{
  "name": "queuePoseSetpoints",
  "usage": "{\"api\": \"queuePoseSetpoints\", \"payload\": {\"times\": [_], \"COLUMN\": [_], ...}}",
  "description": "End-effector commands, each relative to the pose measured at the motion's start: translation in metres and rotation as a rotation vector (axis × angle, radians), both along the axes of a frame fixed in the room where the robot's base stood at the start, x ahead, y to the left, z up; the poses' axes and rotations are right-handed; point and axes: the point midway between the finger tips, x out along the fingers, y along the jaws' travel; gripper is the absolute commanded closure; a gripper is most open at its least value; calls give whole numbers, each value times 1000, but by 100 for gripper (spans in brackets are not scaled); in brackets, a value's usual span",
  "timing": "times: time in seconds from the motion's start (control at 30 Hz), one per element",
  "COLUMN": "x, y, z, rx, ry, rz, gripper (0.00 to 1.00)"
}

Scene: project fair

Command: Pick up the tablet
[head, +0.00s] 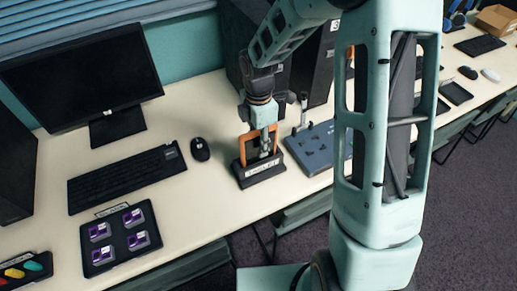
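My gripper (263,140) points down at the middle of the desk, in front of an upright orange-edged item (243,150) that stands in a black base (260,174) with a label on its front. The item may be the tablet, but my gripper covers most of its middle. I cannot tell whether the fingers touch it or whether they are open or shut. A flat dark rectangle (455,93) lies farther right on the desk; it also looks tablet-like, but is too small to be sure.
A monitor (85,80), a keyboard (125,178) and a mouse (200,149) are to the left. A black tray (120,262) holds several purple pieces. A blue-grey board (312,150) lies close right of the base. A dark computer case (318,65) stands behind.

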Motion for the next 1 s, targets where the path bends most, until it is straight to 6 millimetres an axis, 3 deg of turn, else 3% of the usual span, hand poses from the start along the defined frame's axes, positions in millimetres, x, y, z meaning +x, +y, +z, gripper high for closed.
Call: {"api": "queuePoseSetpoints", "payload": {"times": [0.13,0.43,0.73,1.0], "x": [0,0,1,1], "y": [0,0,0,0], "z": [-18,-22,-22,-21], "rx": [0,-1,-1,0], "ry": [1,-1,-1,-3], "rz": [0,-1,-1,-1], "gripper": [65,66,99,100]}}
